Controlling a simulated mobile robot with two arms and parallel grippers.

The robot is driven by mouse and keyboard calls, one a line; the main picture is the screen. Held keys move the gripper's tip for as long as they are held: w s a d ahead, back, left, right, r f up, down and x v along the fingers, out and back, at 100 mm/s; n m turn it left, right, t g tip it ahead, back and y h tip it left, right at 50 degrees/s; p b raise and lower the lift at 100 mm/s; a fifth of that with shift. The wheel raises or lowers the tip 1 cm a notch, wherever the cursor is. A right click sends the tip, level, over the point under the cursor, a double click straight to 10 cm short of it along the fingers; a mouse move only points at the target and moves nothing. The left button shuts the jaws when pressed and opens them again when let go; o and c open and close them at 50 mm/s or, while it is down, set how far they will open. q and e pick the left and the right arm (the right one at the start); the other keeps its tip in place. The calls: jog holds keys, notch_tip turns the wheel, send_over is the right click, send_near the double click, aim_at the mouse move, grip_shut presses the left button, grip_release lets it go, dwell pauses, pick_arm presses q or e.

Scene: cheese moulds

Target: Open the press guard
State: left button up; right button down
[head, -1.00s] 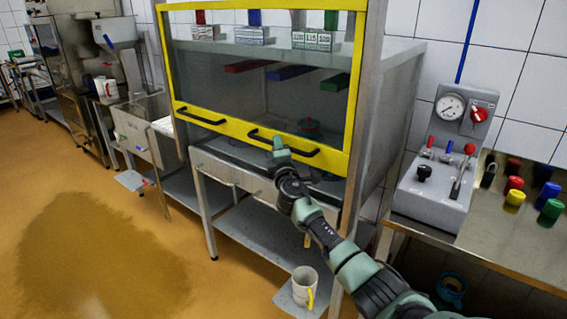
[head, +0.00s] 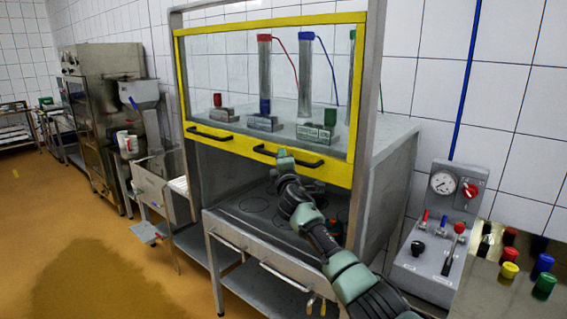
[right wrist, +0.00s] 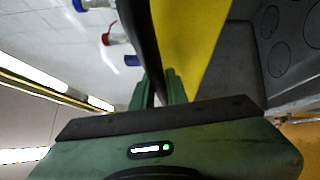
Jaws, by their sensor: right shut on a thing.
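The press guard (head: 232,142) is a clear panel in a yellow frame on the grey press cabinet. Its lower bar stands well above the press bed (head: 250,201), leaving an open gap beneath. The bar carries two black handles, a left one (head: 210,135) and a right one (head: 310,163). My right gripper (head: 284,157) is shut on the right handle. In the right wrist view the dark handle (right wrist: 140,35) runs between the green fingers (right wrist: 160,88), beside the yellow frame (right wrist: 182,40). The fingers partly hide the handle. My left gripper is not in view.
A control panel (head: 437,225) with gauge and levers stands right of the press, beside a steel bench with several coloured caps (head: 509,270). Left are a steel sink (head: 155,185) and machines. The floor (head: 50,220) at left is clear.

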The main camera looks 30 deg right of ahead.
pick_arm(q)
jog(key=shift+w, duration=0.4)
pick_arm(e)
jog(key=shift+r, duration=0.3)
jog(key=c, duration=1.4)
grip_release()
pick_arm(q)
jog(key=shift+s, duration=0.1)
pick_arm(e)
jog(key=shift+s+f, duration=0.1)
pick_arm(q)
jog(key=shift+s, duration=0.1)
pick_arm(e)
jog(key=shift+s+a+f, duration=0.1)
jog(key=shift+s+f, duration=0.05)
jog(key=shift+s, duration=0.1)
pick_arm(q)
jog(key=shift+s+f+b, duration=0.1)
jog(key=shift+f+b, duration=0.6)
jog(key=shift+b, duration=0.05)
pick_arm(e)
jog(key=r+v, duration=0.1)
jog(key=v, duration=0.6)
jog(key=shift+f, duration=0.4)
jog(key=shift+s, duration=0.1)
